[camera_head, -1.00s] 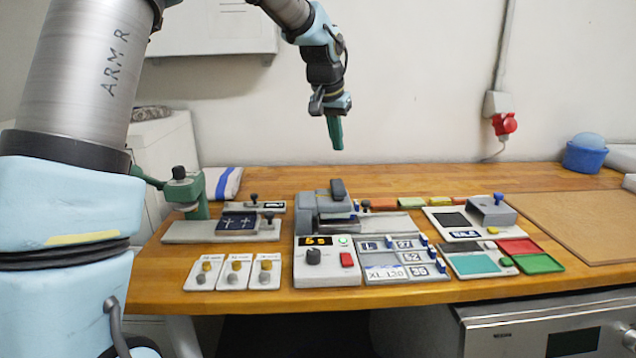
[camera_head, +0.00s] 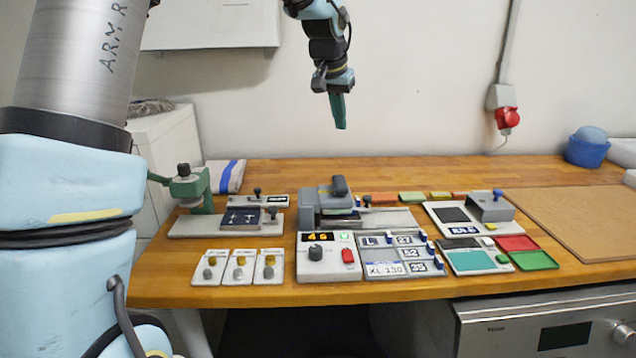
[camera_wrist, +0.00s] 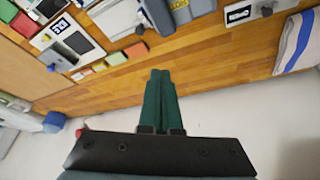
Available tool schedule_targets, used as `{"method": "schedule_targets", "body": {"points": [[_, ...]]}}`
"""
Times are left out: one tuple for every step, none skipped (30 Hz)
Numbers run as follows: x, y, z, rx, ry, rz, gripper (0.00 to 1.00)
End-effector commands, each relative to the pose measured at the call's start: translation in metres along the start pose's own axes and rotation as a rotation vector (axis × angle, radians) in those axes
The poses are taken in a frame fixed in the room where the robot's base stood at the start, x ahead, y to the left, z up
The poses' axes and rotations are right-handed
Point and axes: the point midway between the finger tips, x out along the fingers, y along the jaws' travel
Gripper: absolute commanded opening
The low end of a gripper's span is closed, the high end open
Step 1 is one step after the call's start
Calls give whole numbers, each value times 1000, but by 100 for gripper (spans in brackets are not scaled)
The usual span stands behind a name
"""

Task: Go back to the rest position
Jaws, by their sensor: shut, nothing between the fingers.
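My gripper (camera_head: 340,124) hangs in the air above the back of the wooden bench (camera_head: 400,172), in front of the white wall. Its green fingers point down and are shut with nothing between them. They also show shut in the wrist view (camera_wrist: 160,78), over the bench's rear strip. My arm comes in from the upper left of the head view. The gripper touches nothing.
Below stand a grey press with a control box (camera_head: 328,262), a green-handled press (camera_head: 190,190), a label panel (camera_head: 400,262), a scale-like unit (camera_head: 492,208) and red and green trays (camera_head: 534,260). A blue tub (camera_head: 586,152) is at right. Air around the gripper is clear.

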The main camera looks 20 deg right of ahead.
Motion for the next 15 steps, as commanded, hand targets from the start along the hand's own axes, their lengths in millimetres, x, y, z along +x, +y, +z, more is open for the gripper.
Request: {"method": "schedule_targets", "body": {"points": [[0,0,0,0,0,0,0],[0,0,0,0,0,0,0],[0,0,0,0,0,0,0],[0,0,0,0,0,0,0],[0,-1,1,-1,-1,-1,0],[0,-3,3,-5,-3,-3,0],[1,-6,6,-10,-5,-6,0],[1,-10,10,-18,-9,-10,0],[2,-18,19,-32,-17,-18,0],[3,-26,28,-47,-25,-25,0],[4,-35,38,-64,-34,-34,0],[5,-48,55,-89,-47,-46,0],[6,-59,69,-113,-58,-56,0],[6,-69,84,-137,-69,-66,0],[7,-82,106,-173,-84,-79,0]]}}
